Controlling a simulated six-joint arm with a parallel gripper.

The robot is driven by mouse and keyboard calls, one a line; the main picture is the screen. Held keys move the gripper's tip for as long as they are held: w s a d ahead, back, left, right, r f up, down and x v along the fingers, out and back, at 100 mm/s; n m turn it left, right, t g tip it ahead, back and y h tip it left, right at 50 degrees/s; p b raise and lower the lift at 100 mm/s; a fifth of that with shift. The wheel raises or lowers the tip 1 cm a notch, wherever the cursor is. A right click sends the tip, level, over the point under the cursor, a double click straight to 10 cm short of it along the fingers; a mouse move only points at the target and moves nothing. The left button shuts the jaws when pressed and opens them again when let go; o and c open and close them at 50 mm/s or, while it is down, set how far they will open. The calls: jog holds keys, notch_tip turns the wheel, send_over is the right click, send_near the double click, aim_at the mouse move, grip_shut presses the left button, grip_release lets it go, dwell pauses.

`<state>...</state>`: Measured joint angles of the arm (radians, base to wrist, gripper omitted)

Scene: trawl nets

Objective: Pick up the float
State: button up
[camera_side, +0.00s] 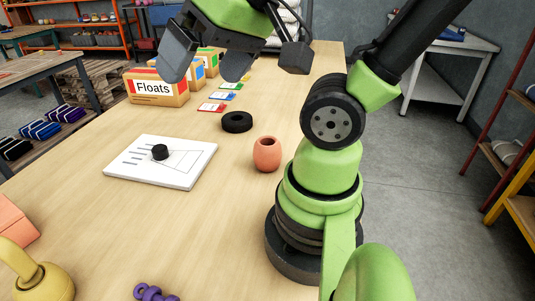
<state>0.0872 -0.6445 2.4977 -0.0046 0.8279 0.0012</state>
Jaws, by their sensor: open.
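A salmon-orange, barrel-shaped piece with a dark hole in its top (267,155) stands upright on the wooden table, just left of my arm's base; it looks like the float. My gripper (205,72) is high at the top of the picture, above the far part of the table. Its two grey fingers are apart, with nothing seen between them. The gripper is well above and to the left of the float and does not touch it. A cardboard box labelled "Floats" (153,88) stands at the far left of the table, partly behind a finger.
A black ring (237,122) lies behind the float. A white board (189,172) with a small black cylinder (160,152) lies to the left. Coloured cards (221,95) lie by the boxes. A yellow piece (45,280) and purple chain (152,293) are at the front.

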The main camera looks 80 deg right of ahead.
jog(key=w+d+f+m+g+h, duration=0.2)
jog(key=w+d+f, duration=0.15)
jog(key=d, duration=0.25)
jog(key=m+g, duration=0.4)
send_over(267, 151)
jog(key=d, duration=0.2)
notch_tip(267, 151, down, 14)
jog(key=f, duration=0.1)
jog(key=shift+w+d+f, duration=0.1)
jog(key=shift+d+f, duration=0.05)
jog(key=shift+f, duration=1.45)
jog(key=shift+w+d+f, duration=0.1)
jog(key=shift+d+f, duration=0.05)
jog(key=shift+f, duration=1.4)
jog(key=shift+w+d+f, duration=0.1)
jog(key=shift+d+f, duration=0.05)
jog(key=shift+f, duration=1.45)
jog(key=c, duration=0.9)
